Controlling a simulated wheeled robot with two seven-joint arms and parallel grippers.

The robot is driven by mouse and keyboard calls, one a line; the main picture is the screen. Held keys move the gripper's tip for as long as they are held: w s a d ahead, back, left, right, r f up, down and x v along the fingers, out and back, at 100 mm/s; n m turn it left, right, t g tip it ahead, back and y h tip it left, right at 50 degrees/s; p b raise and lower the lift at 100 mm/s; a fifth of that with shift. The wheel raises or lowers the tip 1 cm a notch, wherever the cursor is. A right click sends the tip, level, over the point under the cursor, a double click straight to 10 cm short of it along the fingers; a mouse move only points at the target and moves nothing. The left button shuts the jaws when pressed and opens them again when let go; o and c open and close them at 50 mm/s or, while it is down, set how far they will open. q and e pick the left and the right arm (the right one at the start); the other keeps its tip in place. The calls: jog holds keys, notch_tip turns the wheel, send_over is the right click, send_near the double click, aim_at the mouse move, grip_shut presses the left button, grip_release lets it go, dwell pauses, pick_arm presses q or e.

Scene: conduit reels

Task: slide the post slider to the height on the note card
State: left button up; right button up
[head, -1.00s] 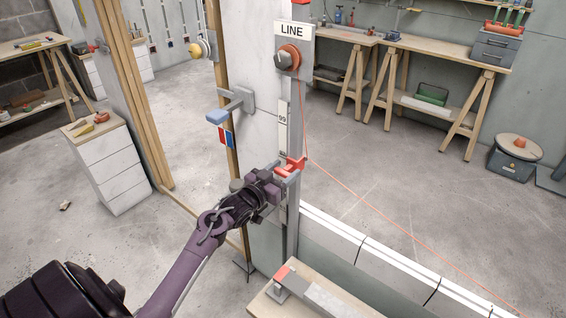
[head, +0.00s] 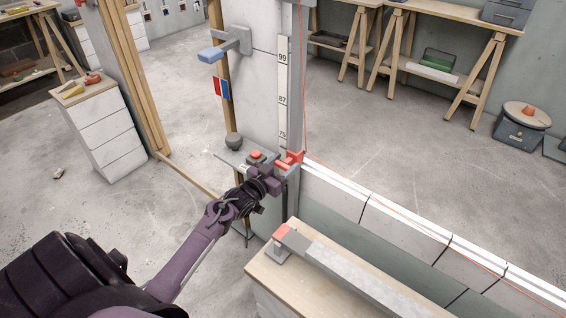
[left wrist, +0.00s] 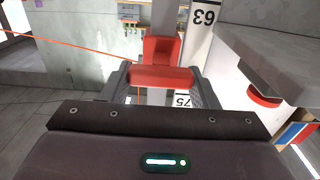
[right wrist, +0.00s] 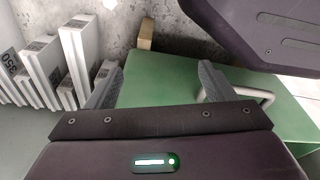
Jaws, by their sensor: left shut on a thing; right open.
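The red post slider (head: 296,157) sits on the upright grey post (head: 297,80), just below the 75 mark on the white scale strip (head: 283,95). My left gripper (head: 280,167) is shut on the slider's red grip bar. In the left wrist view the bar (left wrist: 162,77) lies between both fingers, and the upside-down strip (left wrist: 203,20) shows 63 and 75. The slider's exact reading is hard to tell. I cannot make out a note card. My right gripper (right wrist: 158,88) is open and empty; only the right wrist view shows it.
An orange line runs from the slider along the low block wall (head: 405,227). A wooden bench (head: 262,272) with a grey bar stands in front. A blue-grey bracket (head: 225,46) juts out left of the post. A green surface with a pale handle (right wrist: 235,105) is near my right gripper.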

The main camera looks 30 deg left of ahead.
pick_arm(q)
jog(key=shift+f, duration=0.1)
jog(key=o, duration=1.4)
jog(key=shift+s, duration=0.1)
jog(key=s, duration=0.7)
jog(key=shift+s+a+p, duration=0.3)
jog(key=shift+p, duration=0.05)
